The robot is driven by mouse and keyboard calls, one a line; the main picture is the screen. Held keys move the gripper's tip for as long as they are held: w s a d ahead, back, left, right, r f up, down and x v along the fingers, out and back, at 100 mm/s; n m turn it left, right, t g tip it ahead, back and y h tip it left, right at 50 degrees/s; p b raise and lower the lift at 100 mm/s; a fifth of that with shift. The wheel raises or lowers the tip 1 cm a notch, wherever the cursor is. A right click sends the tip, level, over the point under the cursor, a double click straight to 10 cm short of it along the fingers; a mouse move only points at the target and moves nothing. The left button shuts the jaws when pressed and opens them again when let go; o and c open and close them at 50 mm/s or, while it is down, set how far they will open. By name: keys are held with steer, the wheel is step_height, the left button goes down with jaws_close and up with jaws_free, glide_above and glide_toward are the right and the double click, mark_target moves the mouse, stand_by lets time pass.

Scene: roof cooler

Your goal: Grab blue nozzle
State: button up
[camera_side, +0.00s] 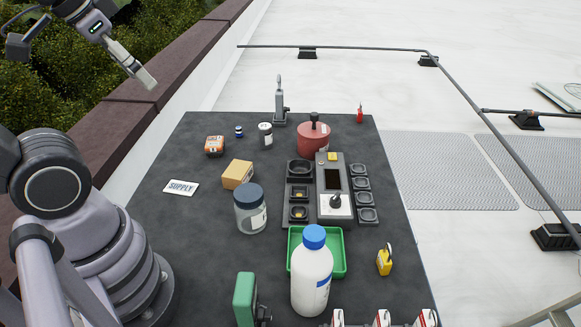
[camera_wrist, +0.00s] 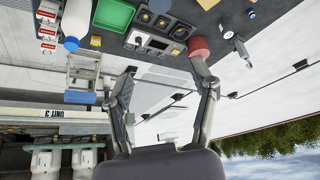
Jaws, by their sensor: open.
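A small blue piece with a pale band (camera_side: 239,131) stands on the far left part of the dark mat. It is the likeliest blue nozzle, but it is too small to tell for certain. My gripper (camera_side: 147,80) is at the upper left of the side view, raised and left of the mat, well apart from this piece. In the wrist view my gripper (camera_wrist: 164,67) has its two fingers spread wide with nothing held between them.
The mat's left side is mostly clear.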

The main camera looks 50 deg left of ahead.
steer(key=w+a+f+m+g+y, duration=0.3)
steer(key=w+a+f+m+y, duration=0.25)
steer(key=w+a, duration=0.55)
steer(key=w+a+f+m+g+y, duration=0.3)
steer(key=w+a+f+m+y, duration=0.25)
steer(key=w+a, duration=0.5)
steer(key=w+a+f+m+t+y, duration=0.2)
steer(key=w+f+m, duration=0.4)
steer(key=w+f, duration=0.5)
steer(key=m+t, duration=0.3)
steer(key=m, duration=0.2)
glide_toward(239, 132)
steer(key=shift+s+d+r, duration=0.2)
steer(key=shift+d+r, duration=0.3)
steer(key=shift+d, duration=0.1)
steer(key=shift+s+d+r, duration=0.25)
steer(key=shift+d+r, duration=0.2)
steer(key=shift+d, duration=0.1)
steer(key=shift+w+a+f, duration=0.1)
steer(key=shift+a+f, duration=0.05)
steer(key=shift+f, duration=0.15)
steer(key=x, duration=1.3)
steer(key=shift+w+a+f, duration=0.1)
steer(key=shift+f, duration=0.15)
steer(key=shift+c, duration=0.2)
jaws_close()
